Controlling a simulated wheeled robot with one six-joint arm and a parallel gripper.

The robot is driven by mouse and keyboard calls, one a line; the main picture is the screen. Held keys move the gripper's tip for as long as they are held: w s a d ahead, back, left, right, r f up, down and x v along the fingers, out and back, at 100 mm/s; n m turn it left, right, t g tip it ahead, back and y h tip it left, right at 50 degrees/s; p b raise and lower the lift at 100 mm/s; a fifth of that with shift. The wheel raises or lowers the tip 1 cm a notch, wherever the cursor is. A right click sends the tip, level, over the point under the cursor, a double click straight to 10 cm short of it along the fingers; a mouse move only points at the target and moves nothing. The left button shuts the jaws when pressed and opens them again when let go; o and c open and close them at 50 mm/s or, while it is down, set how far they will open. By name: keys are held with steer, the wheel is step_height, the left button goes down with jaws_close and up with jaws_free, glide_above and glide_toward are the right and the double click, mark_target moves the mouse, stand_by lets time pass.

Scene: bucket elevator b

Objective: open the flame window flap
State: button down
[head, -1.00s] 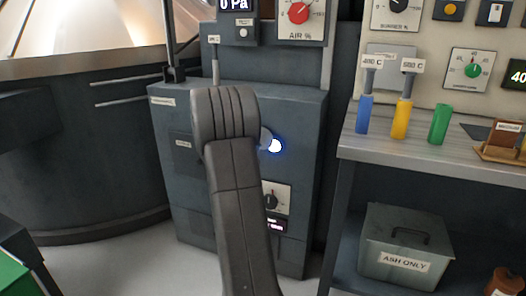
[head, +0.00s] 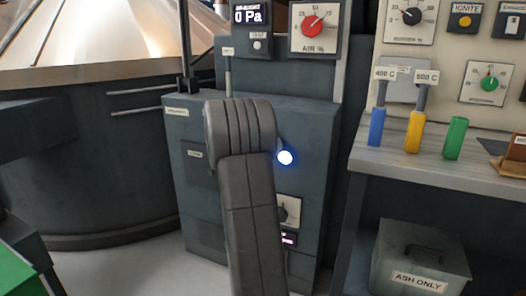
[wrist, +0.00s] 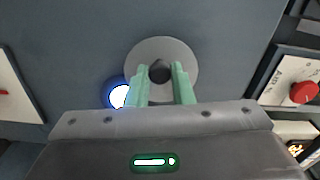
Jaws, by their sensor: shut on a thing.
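The flame window flap (wrist: 160,46) is a round grey disc on the dark cabinet front, seen face-on in the wrist view. Its dark round knob (wrist: 160,72) lies between the green fingers of my gripper (wrist: 160,76), which is shut on it. The flame window (wrist: 118,96) glows blue-white at the disc's lower left edge, partly uncovered. In the head view the glowing window (head: 285,157) shows just right of my arm. There my arm hides my gripper and nearly all of the flap.
The dark cabinet (head: 305,125) carries a dial panel (head: 290,210) below the window. To the right is a bench (head: 385,160) with blue, yellow and green handles, and an ash box (head: 420,262) beneath. A large round vessel (head: 80,165) stands on the left.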

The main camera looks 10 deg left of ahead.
steer(key=c, duration=1.3)
jaws_free()
steer(key=shift+s, duration=0.1)
steer(key=p+v, duration=0.2)
steer(key=v, duration=1.1)
steer(key=shift+s+a, duration=0.15)
steer(key=shift+s, duration=0.15)
steer(key=shift+w, duration=0.1)
steer(key=b+x, duration=0.2)
steer(key=x, duration=1.1)
steer(key=shift+w, duration=0.3)
